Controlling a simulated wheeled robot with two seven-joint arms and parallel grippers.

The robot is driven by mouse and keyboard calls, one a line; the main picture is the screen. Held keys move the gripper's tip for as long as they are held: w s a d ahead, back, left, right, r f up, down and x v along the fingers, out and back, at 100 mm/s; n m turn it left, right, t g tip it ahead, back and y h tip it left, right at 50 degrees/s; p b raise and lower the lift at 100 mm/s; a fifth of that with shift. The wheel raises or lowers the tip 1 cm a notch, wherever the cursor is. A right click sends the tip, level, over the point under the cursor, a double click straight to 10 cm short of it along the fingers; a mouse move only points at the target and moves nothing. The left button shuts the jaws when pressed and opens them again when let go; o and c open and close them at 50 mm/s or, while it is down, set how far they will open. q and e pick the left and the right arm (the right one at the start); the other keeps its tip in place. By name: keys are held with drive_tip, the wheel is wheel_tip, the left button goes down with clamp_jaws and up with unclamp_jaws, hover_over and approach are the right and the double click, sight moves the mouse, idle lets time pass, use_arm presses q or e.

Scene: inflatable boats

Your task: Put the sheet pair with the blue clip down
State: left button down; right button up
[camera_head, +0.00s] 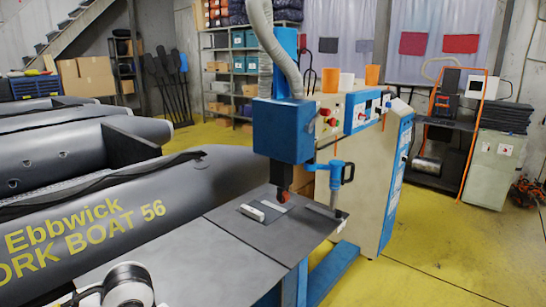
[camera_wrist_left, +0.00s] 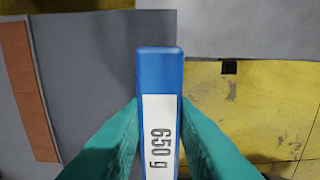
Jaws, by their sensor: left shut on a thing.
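A blue clip (camera_wrist_left: 160,65) with a white label reading "650 g" fills the middle of the left wrist view. My left gripper (camera_wrist_left: 160,115) has teal fingers, one on each side of the clip, and is shut on it. A dark grey sheet-like surface (camera_wrist_left: 85,70) lies behind the clip, with an orange-brown strip (camera_wrist_left: 28,90) along its left part. I cannot tell whether this is the sheet pair or a surface below. The clip cannot be made out in the head view. My right gripper is in neither view.
A dark grey worktable (camera_head: 215,255) with small pale pieces on it stands under a blue machine head (camera_head: 284,130). A grey inflatable boat (camera_head: 100,215) lies along its left. A control cabinet (camera_head: 370,180) stands behind. Yellow floor (camera_head: 450,265) is open at right.

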use_arm(q)
drive_tip(key=s+m, duration=0.1)
drive_tip(key=m, duration=0.1)
drive_tip(key=d+m, duration=0.1)
drive_tip(key=m, duration=0.1)
drive_tip(key=s+m, duration=0.1)
drive_tip(key=m, duration=0.1)
drive_tip(key=shift+s+d+m, duration=0.2)
drive_tip(key=shift+s+m, duration=0.15)
drive_tip(key=shift+m, duration=0.05)
drive_tip(key=m, duration=0.1)
drive_tip(key=s+m, duration=0.1)
drive_tip(key=m, duration=0.1)
drive_tip(key=shift+d, duration=0.25)
drive_tip(key=shift+s+f, duration=0.1)
